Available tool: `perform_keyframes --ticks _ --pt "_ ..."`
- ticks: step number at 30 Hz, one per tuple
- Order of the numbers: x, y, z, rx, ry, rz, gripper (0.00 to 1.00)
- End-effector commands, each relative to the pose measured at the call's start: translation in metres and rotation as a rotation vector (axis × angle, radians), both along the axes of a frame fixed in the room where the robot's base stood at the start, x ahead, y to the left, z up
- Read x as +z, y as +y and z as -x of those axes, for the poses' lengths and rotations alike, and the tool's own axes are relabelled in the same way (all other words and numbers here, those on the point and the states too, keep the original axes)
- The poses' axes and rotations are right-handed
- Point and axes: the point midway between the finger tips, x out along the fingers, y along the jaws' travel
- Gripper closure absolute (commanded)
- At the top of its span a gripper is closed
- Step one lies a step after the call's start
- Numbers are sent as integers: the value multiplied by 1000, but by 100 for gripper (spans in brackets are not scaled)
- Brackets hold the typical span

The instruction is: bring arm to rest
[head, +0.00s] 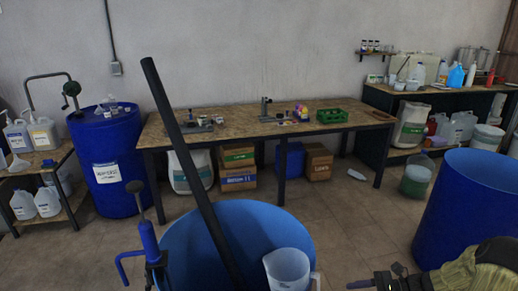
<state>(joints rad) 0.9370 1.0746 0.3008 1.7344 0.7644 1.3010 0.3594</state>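My gripper (378,283) shows at the bottom edge of the head view, right of the middle, low and partly cut off by the frame. It points left, and my arm with its olive and black cover comes in from the bottom right corner. The fingers are small, dark and partly out of frame, so I cannot tell whether they are open or shut. No object is visible in it. A translucent pitcher (288,269) is to its left, at the near side of an open blue drum (190,245), apart from my gripper.
A dark pole (190,165) leans out of the near drum, beside a blue hand pump (148,240). Another open blue drum (462,215) stands close behind my arm. A wooden workbench (235,128) lines the wall. Tiled floor (350,215) is free between the drums.

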Motion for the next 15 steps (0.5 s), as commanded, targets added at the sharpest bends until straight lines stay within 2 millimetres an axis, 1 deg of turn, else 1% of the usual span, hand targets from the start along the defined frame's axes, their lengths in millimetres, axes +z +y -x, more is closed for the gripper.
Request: perform_keyframes --ticks 1,6,9,15 --pt "14 15 4 66 -8 76 55" --pt "37 50 23 281 -64 322 55" --pt "53 65 35 404 -118 459 55" --pt "88 87 59 646 -264 714 55"
